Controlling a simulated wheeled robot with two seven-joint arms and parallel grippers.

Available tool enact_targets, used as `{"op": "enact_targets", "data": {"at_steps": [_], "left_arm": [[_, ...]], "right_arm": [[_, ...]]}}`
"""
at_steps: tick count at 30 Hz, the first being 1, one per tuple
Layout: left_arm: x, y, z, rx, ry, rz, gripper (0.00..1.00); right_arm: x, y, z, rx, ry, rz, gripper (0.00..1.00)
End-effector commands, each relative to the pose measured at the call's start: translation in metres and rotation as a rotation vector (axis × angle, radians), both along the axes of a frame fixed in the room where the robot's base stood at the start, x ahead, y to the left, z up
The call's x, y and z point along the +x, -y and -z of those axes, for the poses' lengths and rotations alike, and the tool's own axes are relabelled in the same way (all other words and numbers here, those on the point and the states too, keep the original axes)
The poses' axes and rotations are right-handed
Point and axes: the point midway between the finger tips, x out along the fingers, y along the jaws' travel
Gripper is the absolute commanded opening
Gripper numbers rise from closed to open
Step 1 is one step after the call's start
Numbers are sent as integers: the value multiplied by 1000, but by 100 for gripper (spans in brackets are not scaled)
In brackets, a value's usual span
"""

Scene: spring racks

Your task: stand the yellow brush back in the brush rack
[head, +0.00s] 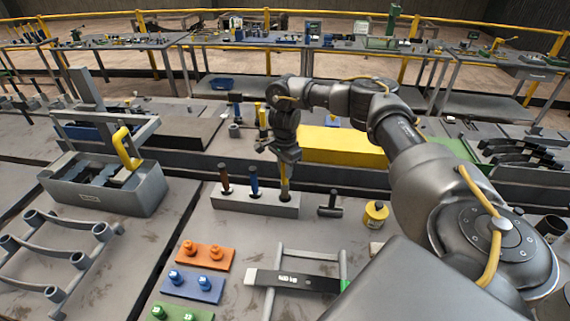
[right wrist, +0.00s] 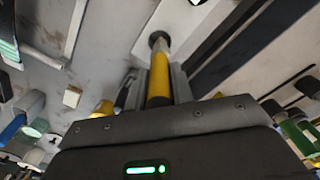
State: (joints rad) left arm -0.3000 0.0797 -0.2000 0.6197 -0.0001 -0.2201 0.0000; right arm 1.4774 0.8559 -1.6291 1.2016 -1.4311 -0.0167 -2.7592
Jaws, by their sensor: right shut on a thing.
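The brush rack (head: 232,202) is a long grey block on the table, in the middle of the head view. A brown-handled brush (head: 225,182) and a blue-handled brush (head: 253,182) stand in it. My right gripper (head: 286,158) is above the rack's right end, pointing down and shut on the yellow brush (head: 285,184). In the right wrist view the yellow handle (right wrist: 158,80) lies between the fingers, with a grey collar and dark end beyond. The brush is roughly upright, its lower end at the rack's top. I cannot tell whether it is inside a hole. My left gripper is not in view.
A dark T-handled tool (head: 330,205) and a yellow can (head: 376,212) stand right of the rack. A grey tool tray (head: 105,198) is at left. Orange, blue and green blocks (head: 205,256) and a grey frame (head: 310,262) lie in front.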

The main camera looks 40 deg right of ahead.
Motion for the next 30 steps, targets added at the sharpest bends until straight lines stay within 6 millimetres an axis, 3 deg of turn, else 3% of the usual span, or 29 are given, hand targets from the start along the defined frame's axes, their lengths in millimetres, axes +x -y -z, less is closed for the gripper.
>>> {"op": "enact_targets", "data": {"at_steps": [30], "left_arm": [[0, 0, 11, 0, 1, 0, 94]], "right_arm": [[0, 0, 16, 0, 0, 0, 1]]}}
